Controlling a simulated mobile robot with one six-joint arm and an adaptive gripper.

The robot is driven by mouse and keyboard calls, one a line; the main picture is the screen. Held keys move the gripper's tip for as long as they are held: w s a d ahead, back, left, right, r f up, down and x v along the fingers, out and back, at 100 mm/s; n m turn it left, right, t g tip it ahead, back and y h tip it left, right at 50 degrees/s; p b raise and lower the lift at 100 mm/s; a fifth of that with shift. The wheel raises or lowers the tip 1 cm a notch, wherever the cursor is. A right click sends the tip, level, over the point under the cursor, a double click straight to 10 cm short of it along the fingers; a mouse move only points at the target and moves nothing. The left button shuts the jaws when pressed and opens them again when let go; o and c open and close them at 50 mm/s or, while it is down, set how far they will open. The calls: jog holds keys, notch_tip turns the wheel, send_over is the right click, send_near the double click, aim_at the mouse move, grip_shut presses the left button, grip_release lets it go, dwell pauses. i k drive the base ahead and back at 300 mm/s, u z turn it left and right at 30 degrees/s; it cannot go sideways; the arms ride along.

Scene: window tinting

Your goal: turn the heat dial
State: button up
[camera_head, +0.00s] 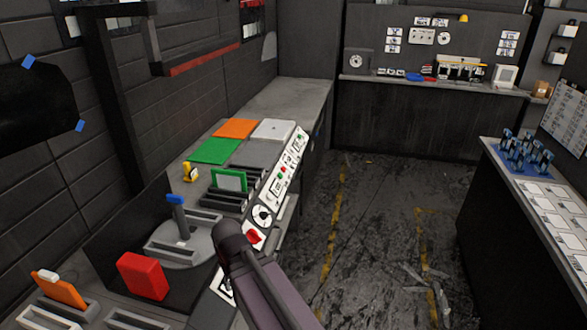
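A round white dial with a dark centre (262,217) sits on the sloping white control panel (273,189) along the bench's front edge. It is probably the heat dial, but its label is too small to read. A red knob or marker (253,237) on a white plate lies just below it. My dark arm reaches up from the bottom edge, and its rounded joint is just left of and below the dial in the picture. My gripper does not show. The arm covers part of the panel's lower end.
The bench holds a red block (143,276), a grey round stand with a blue-topped post (176,212), slotted racks, and green (213,151), orange (235,128) and white (273,130) flat pieces. A counter with blue tools (525,152) stands at right. The floor between is open.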

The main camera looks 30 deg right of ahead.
aim_at(263, 215)
jog(key=z, duration=0.1)
jog(key=k, duration=0.45)
jog(key=z, duration=0.5)
jog(key=k, duration=0.9)
jog(key=z, duration=0.7)
jog(key=i, duration=1.3)
jog(key=u, duration=0.35)
jog(key=i, duration=1)
jog(key=u, duration=0.45)
